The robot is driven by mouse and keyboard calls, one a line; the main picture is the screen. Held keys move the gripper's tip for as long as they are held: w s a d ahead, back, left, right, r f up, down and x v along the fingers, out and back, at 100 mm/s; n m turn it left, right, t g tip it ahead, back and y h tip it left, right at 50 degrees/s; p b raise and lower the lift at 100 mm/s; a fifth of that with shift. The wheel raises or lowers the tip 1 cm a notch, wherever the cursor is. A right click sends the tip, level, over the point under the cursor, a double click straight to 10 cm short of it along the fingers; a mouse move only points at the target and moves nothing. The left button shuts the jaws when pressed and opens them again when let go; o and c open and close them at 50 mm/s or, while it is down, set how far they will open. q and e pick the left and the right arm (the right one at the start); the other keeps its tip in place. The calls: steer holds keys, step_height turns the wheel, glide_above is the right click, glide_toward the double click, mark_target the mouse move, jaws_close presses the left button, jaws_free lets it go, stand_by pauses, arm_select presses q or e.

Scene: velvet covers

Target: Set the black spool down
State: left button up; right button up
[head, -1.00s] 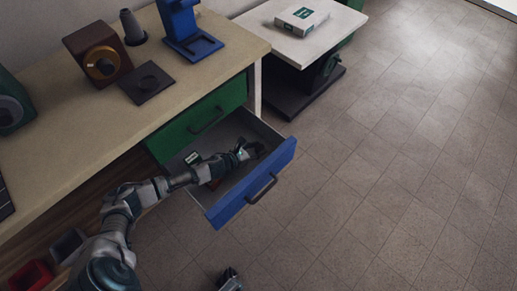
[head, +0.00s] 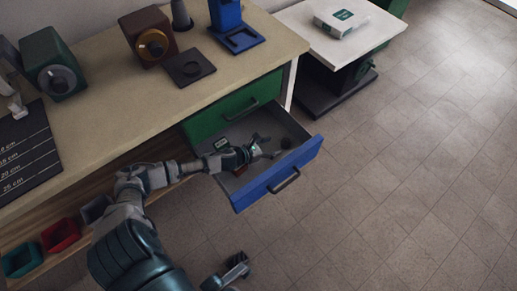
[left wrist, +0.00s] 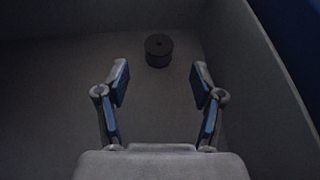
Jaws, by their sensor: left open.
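The black spool (head: 287,143) stands on the floor of the open blue-fronted drawer (head: 268,188), near its right side in the head view. In the left wrist view the spool (left wrist: 158,56) stands upright, beyond the fingertips and apart from them. My left gripper (head: 263,147) reaches into the drawer. Its fingers are spread with nothing between them, as the left wrist view (left wrist: 160,82) shows. My right gripper (head: 238,264) is at the bottom of the head view, low over the floor; its jaw opening is not clear.
A small object with a pale label (head: 220,143) lies at the drawer's back left. The green drawer (head: 233,112) above is shut. The worktop (head: 120,105) holds grinder-like boxes, a black square plate (head: 189,67) and a blue stand (head: 230,25). A side table (head: 340,40) carries a white box.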

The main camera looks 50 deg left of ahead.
arm_select(q)
steer(key=shift+p+v, duration=0.65)
steer(key=shift+v, duration=1.85)
